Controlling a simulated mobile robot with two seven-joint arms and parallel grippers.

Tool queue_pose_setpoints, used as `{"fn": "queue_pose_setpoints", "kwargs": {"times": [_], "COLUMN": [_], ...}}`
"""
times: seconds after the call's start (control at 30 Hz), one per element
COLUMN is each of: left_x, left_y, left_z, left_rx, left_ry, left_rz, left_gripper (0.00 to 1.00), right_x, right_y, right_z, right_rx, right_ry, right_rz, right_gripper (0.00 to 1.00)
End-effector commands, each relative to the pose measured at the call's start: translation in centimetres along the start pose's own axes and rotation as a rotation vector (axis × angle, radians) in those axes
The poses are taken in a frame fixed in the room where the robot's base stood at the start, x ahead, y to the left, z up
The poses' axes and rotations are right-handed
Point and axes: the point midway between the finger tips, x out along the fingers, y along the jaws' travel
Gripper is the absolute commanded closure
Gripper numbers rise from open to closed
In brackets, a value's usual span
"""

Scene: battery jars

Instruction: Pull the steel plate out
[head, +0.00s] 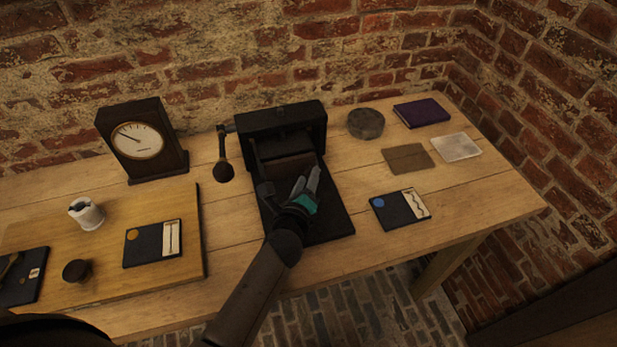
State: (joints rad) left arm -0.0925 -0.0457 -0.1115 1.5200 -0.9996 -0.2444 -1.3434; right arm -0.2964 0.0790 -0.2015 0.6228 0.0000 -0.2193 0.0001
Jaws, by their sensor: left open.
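A black press-like device (280,122) with a side crank (223,165) stands at the middle of the table, with a flat dark base (328,220) in front. A brownish plate-like piece (288,164) shows in its opening; I cannot tell if it is steel. My left gripper (307,181) is open, above the base and just in front of the opening, with nothing visible between its fingers. A pale grey plate (456,147) and a brown plate (408,158) lie flat at the right. Which one is the steel plate is unclear. My right gripper is not in view.
A dial gauge (138,140) stands at the back left. A board (190,260) holds a white cup (87,214), a dark knob (77,270) and an orange-dot card (152,244). A blue-dot card (399,209), round grey disc (366,123) and purple book (422,113) lie at right.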

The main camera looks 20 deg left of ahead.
Motion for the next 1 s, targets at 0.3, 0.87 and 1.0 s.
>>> {"fn": "queue_pose_setpoints", "kwargs": {"times": [0.3, 0.87, 1.0], "left_x": [1.43, 1.39, 1.39], "left_y": [-0.01, -0.02, -0.03], "left_z": [0.01, -0.01, -0.01], "left_rx": [-0.001, -0.001, -0.001], "left_ry": [0.0, 0.0, 0.0], "left_rz": [0.0, 0.0, 0.0], "left_gripper": [0.56, 0.98, 1.0], "right_x": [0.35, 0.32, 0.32], "right_y": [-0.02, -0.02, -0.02], "right_z": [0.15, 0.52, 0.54], "right_rx": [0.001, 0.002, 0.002], "right_ry": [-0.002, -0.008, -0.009], "right_rz": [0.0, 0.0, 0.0], "right_gripper": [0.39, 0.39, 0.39]}}
